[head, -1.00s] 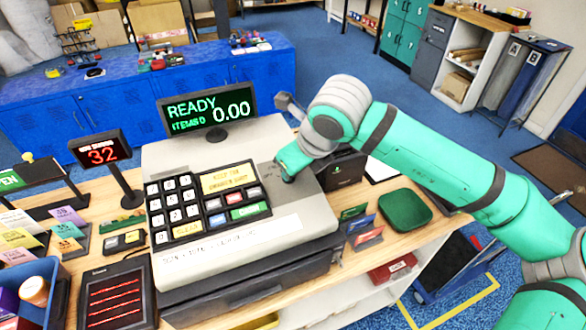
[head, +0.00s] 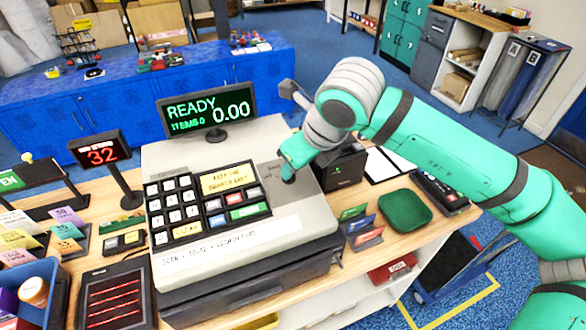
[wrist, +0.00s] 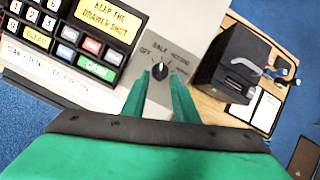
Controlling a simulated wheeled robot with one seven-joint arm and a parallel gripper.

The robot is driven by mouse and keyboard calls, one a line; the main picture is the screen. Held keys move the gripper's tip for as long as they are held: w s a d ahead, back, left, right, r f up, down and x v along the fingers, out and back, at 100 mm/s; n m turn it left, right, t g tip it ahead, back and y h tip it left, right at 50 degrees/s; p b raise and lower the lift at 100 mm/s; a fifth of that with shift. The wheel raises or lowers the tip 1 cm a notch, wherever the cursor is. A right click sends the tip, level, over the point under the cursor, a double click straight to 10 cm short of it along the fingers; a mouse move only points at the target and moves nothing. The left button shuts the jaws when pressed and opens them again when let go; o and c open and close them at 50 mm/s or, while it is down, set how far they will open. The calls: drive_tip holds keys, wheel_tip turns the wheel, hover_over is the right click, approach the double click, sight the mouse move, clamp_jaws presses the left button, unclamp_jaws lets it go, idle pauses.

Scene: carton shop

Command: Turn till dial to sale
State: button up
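The till (head: 265,225) stands on the wooden counter, its screen (head: 208,108) showing READY, items 0 and 0.00. Its dial (wrist: 159,71) is a small dark knob on a grey panel, with OFF, SALE and REFUND printed around it in the wrist view. The knob's light mark seems to point up toward SALE, but it is too small to be sure. My gripper (wrist: 161,80) is open, its two green fingertips on either side of the knob with gaps showing. Whether they are level with it or above it I cannot tell. In the head view my gripper (head: 287,172) covers the dial area.
A black card machine or printer (wrist: 235,65) stands close right of the till. A green tray (head: 404,210) and colored cards (head: 362,228) lie to the right. The number display (head: 100,150) is left of the till. The till keypad (head: 185,208) is left of my gripper.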

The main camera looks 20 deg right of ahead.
drive_tip(key=v, duration=0.7)
drive_tip(key=shift+s, duration=0.1)
